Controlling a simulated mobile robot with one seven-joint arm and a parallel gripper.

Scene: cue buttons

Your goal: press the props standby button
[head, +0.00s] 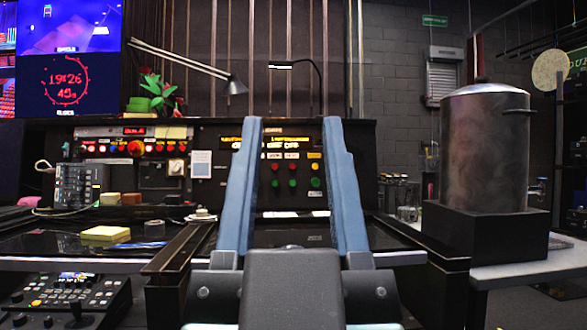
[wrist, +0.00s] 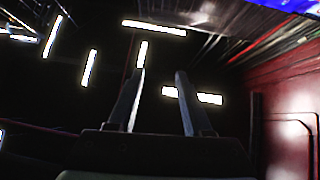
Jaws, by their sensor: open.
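My gripper (head: 291,120) is open and empty, with its two long blue-grey fingers spread in the middle of the head view. It also shows in the wrist view (wrist: 160,72), pointing at a dark ceiling with lit strips. Between the fingers, in the background, a black console panel (head: 293,200) carries small red, green and yellow buttons (head: 293,182) under lit yellow lettering. To the left, another panel has a row of red and pale lit buttons (head: 103,148) and a bigger red knob or button (head: 135,148). The labels are too small to read, so I cannot tell which is props standby.
A large metal urn (head: 484,150) stands on a black box on the right table. A mixer desk (head: 65,303) is at lower left. Yellow pads (head: 106,233) lie on the left desktop. A desk lamp (head: 236,86) reaches over the console. Dark wooden rails edge the desk.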

